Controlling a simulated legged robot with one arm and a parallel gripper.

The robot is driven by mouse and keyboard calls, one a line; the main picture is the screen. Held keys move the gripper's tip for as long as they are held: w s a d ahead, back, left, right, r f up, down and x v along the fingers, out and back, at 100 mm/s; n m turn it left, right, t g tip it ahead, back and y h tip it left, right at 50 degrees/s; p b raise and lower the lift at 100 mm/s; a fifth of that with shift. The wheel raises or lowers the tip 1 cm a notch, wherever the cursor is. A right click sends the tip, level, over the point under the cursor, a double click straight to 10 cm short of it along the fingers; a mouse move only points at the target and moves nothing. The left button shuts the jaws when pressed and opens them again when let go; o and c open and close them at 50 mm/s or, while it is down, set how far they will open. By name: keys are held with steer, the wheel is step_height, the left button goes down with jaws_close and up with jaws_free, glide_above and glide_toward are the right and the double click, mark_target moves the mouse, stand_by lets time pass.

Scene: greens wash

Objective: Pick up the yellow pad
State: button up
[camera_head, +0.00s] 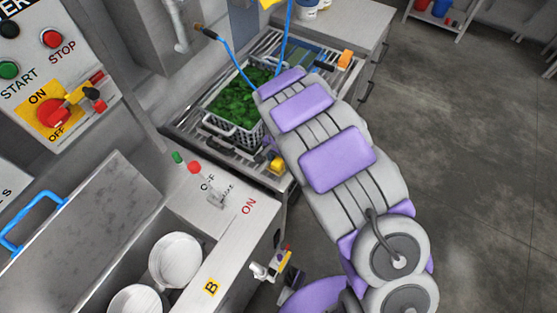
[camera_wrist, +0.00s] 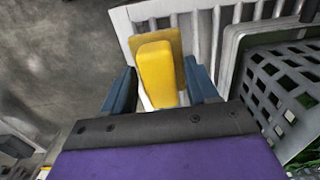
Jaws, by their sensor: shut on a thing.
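The yellow pad (camera_wrist: 157,77) shows in the wrist view as a bright upright block, with a flatter, darker yellow part behind it. My gripper (camera_wrist: 163,88) has its two dark blue fingers on either side of the bright block and is shut on it. The pad is over or against the pale metal slats, so I cannot tell whether it is lifted. In the head view my arm hides the gripper.
A grey basket (camera_head: 232,122) of greens (camera_head: 243,97) stands on the slatted rack, close to the gripper's right in the wrist view (camera_wrist: 290,88). Open floor (camera_head: 470,150) lies right.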

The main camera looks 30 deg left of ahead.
steer(key=s+d+r+p, duration=0.1)
steer(key=s+d+p, duration=0.1)
steer(key=s+d, duration=0.8)
steer(key=shift+s+d, duration=0.2)
steer(key=shift+d, duration=0.75)
steer(key=shift+r, duration=0.1)
